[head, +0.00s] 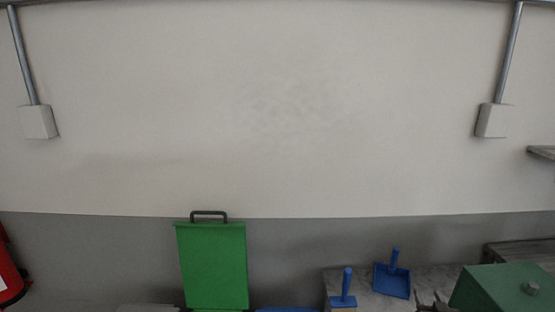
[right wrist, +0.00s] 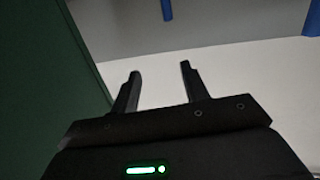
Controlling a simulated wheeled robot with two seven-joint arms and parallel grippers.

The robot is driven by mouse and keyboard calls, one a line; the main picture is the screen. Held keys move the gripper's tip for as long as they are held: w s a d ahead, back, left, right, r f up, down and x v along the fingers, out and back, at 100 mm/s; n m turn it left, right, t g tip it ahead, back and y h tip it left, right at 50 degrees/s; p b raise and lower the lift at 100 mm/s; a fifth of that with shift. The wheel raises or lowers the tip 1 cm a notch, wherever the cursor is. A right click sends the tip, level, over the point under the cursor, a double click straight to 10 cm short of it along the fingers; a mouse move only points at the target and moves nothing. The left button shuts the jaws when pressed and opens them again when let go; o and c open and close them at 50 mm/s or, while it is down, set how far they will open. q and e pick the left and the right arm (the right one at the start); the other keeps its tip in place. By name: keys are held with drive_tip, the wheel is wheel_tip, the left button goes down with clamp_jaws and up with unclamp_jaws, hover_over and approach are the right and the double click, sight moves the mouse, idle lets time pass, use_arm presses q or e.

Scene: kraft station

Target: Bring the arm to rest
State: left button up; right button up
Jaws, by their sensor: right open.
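My right gripper (right wrist: 160,72) shows in the right wrist view with its two dark fingers spread apart and nothing between them. In the head view only a small dark part of it (head: 436,302) shows at the bottom edge, just left of the green box with a knob (head: 505,288). A dark green surface (right wrist: 40,70) fills the left side of the right wrist view, close beside the fingers. My left gripper is in neither view.
A grey worktop (head: 365,298) holds a blue dustpan (head: 392,280) and a blue-handled brush (head: 344,290). A green lid with a dark handle (head: 213,265) stands upright to the left. A red extinguisher (head: 8,275) is at the far left.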

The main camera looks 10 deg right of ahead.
drive_tip(key=s+a+f+n+g+y, duration=0.1)
drive_tip(key=s+a+f+g+y, duration=0.2)
drive_tip(key=s+a, duration=0.45)
drive_tip(key=s+a+f+n+g+y, duration=0.1)
drive_tip(key=s+a+f+n+g, duration=0.15)
drive_tip(key=s+a+f, duration=0.55)
drive_tip(key=s+a+r+n+g+y, duration=0.1)
drive_tip(key=s+a+r+g, duration=0.15)
drive_tip(key=s+a, duration=0.5)
drive_tip(key=s+a+r+n+g+y, duration=0.15)
drive_tip(key=s+a+g, duration=0.25)
drive_tip(key=s, duration=0.7)
wheel_tip(320, 180, down, 31)
drive_tip(key=g+b, duration=0.2)
drive_tip(key=b, duration=0.4)
use_arm(q)
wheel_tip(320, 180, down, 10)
drive_tip(key=b, duration=0.4)
use_arm(e)
drive_tip(key=s+d+f+h, duration=0.1)
drive_tip(key=s+d+f, duration=0.2)
drive_tip(key=s+f, duration=1.4)
wheel_tip(320, 180, down, 4)
drive_tip(key=shift+d+r+g, duration=0.1)
drive_tip(key=shift+d+g, duration=0.1)
drive_tip(key=shift+g, duration=0.2)
